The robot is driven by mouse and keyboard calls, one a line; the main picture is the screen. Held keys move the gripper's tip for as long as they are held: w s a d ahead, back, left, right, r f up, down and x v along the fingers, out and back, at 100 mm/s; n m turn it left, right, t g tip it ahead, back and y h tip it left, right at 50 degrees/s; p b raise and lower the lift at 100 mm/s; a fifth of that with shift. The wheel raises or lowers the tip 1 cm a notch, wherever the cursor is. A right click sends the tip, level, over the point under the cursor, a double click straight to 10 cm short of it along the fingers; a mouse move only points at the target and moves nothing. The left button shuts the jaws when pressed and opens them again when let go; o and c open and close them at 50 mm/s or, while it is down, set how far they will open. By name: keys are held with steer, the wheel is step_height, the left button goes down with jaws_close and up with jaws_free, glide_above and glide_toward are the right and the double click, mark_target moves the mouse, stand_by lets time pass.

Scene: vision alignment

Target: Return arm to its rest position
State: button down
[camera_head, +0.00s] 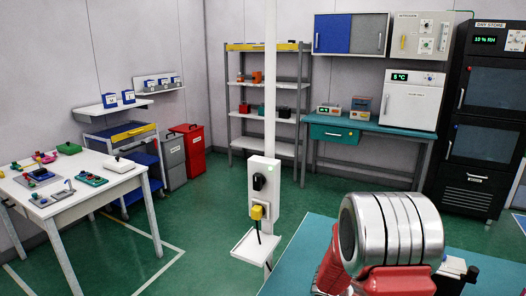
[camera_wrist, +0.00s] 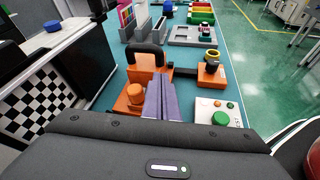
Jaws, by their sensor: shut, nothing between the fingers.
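My gripper (camera_wrist: 161,84) shows in the wrist view with its two grey-purple fingers together and nothing between them. The fingers point away over a teal bench top, in front of an orange fixture (camera_wrist: 132,100) that has a dark arched handle and an orange knob. I cannot tell whether the fingers touch it. In the head view, my arm shows as a silver ribbed joint with red parts at the lower right, above the teal bench (camera_head: 300,262). My gripper's fingers are not seen there.
In the wrist view, a black-and-white checkerboard panel (camera_wrist: 36,108) stands at left. A white box with a green button (camera_wrist: 218,114) and an orange block with a yellow ring (camera_wrist: 211,72) are at right. In the head view, a post with a socket box (camera_head: 263,185) stands beyond the bench.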

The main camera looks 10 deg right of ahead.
steer(key=s+a+m+y, duration=0.1)
steer(key=a, duration=0.2)
steer(key=s+a+m+y, duration=0.2)
steer(key=s+a+r+m+y, duration=0.1)
steer(key=s+a+m+y, duration=0.1)
steer(key=a, duration=0.1)
steer(key=shift+a+t, duration=0.3)
steer(key=s+a+r+m+t+y, duration=0.2)
steer(key=a+r+m+t+y, duration=0.1)
steer(key=a+r, duration=0.5)
steer(key=s+a+r+m+t+y, duration=0.2)
steer(key=a+r+t, duration=0.5)
steer(key=a, duration=0.7)
steer(key=shift+r+m+y, duration=0.6)
steer(key=shift+r+y, duration=0.4)
steer(key=shift+y, duration=0.4)
